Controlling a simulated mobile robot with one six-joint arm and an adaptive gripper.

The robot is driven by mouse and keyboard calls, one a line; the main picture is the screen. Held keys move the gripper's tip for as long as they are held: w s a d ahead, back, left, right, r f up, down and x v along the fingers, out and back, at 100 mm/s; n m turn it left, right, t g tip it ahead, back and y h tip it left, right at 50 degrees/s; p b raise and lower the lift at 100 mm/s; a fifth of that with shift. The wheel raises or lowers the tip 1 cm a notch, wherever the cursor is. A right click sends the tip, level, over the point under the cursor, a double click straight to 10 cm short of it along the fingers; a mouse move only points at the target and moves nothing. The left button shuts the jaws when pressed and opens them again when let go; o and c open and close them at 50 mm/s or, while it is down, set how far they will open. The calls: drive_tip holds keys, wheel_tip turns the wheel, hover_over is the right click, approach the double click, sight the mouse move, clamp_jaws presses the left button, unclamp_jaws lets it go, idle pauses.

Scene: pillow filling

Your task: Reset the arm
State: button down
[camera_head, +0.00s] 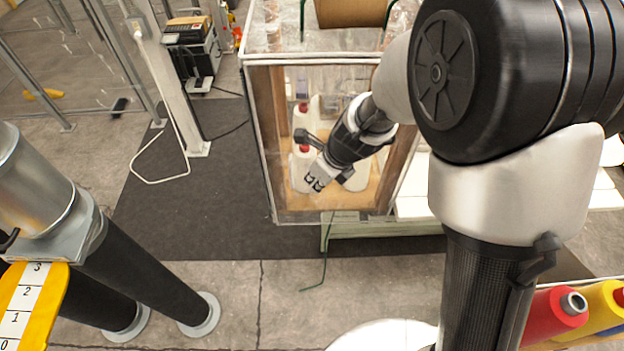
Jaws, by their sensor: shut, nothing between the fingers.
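My gripper (315,181) is near the middle of the camera_head view, at the end of my arm, which comes in from the right. It points down and to the left, shut and empty. It appears in front of a clear-walled cabinet (270,150) with a wooden floor and posts. Behind it are white bottles with red caps (301,125), partly hidden by my gripper and wrist. I cannot tell how far the gripper is from the cabinet.
A grey metal post (180,110) with a white cable stands left of the cabinet. Thick black-and-silver legs (120,265) and a yellow numbered strip (25,305) are at lower left. Red (545,318) and yellow (600,305) rolls lie at lower right. Dark floor matting (190,225) is clear.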

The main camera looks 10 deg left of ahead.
drive_tip(key=s+d+f+n+t+h+b, duration=0.1)
drive_tip(key=s+d+f+n+b, duration=0.4)
drive_tip(key=s+d+n+b, duration=0.5)
drive_tip(key=s+d+f+n+t+h+b, duration=0.1)
drive_tip(key=s+d+f+n+b, duration=0.4)
drive_tip(key=b, duration=1.5)
drive_tip(key=s+d+n+h, duration=0.1)
drive_tip(key=s+d+n, duration=0.4)
drive_tip(key=n, duration=0.4)
drive_tip(key=shift+s+h, duration=0.4)
drive_tip(key=shift+s, duration=0.2)
